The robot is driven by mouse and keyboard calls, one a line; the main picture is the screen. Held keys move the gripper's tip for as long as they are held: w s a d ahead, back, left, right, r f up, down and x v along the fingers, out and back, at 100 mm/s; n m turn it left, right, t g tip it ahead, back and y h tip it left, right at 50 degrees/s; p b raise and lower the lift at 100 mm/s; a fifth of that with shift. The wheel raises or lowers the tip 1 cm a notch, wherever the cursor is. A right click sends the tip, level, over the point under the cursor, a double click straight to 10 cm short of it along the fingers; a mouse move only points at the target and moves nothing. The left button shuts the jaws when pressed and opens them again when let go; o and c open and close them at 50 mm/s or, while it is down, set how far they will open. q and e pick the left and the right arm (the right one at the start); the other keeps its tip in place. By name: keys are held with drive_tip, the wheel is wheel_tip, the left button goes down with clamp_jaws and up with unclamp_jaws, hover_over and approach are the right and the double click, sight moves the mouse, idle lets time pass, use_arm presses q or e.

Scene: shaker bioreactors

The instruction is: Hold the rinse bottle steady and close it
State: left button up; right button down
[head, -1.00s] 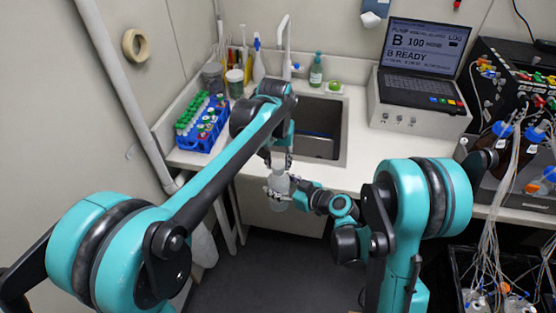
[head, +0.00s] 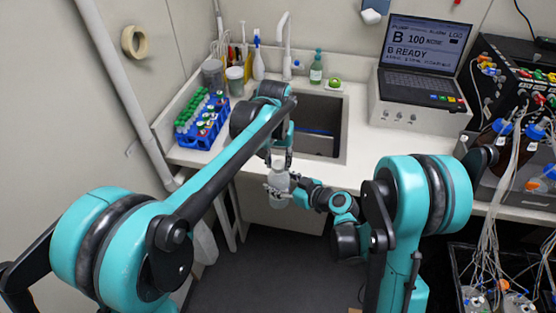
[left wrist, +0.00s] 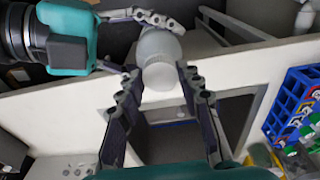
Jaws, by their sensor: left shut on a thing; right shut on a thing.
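The rinse bottle (head: 280,189) is a pale, translucent bottle held in the air in front of the sink counter. My right gripper (head: 277,188) comes in from the right and is shut around its body. My left gripper (head: 278,160) reaches down from above, its fingers at the bottle's top. In the left wrist view the bottle body (left wrist: 158,45) is clasped by the right gripper (left wrist: 150,18), and a whitish cap (left wrist: 162,74) sits at its near end between the left gripper's fingertips (left wrist: 160,76). How tightly the cap is seated cannot be seen.
A sink (head: 318,125) is set in the white counter (head: 360,150) behind the bottle. A blue rack (head: 203,128) of green-capped tubes stands at the left. A laptop (head: 425,60) and tubing-filled equipment stand at the right. Open floor lies below the bottle.

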use_arm(q)
drive_tip(key=m, duration=0.5)
drive_tip(key=shift+w+a+h, duration=0.1)
drive_tip(key=shift+h, duration=0.2)
drive_tip(key=m, duration=0.4)
drive_tip(key=shift+m+g, duration=0.3)
drive_tip(key=shift+m, duration=0.1)
drive_tip(key=m, duration=0.3)
drive_tip(key=m+g, duration=0.1)
drive_tip(key=m, duration=0.2)
drive_tip(key=shift+w+m+h, duration=0.2)
drive_tip(key=shift+m+h, duration=0.1)
drive_tip(key=shift+m, duration=0.1)
drive_tip(key=m, duration=0.5)
drive_tip(key=shift+w, duration=0.1)
drive_tip(key=m+g+y, duration=0.1)
drive_tip(key=m, duration=1.2)
drive_tip(key=shift+m+y, duration=0.4)
drive_tip(key=shift+w+f, duration=0.1)
drive_tip(key=o, duration=0.7)
drive_tip(key=shift+d, duration=0.2)
drive_tip(key=shift+o, duration=0.2)
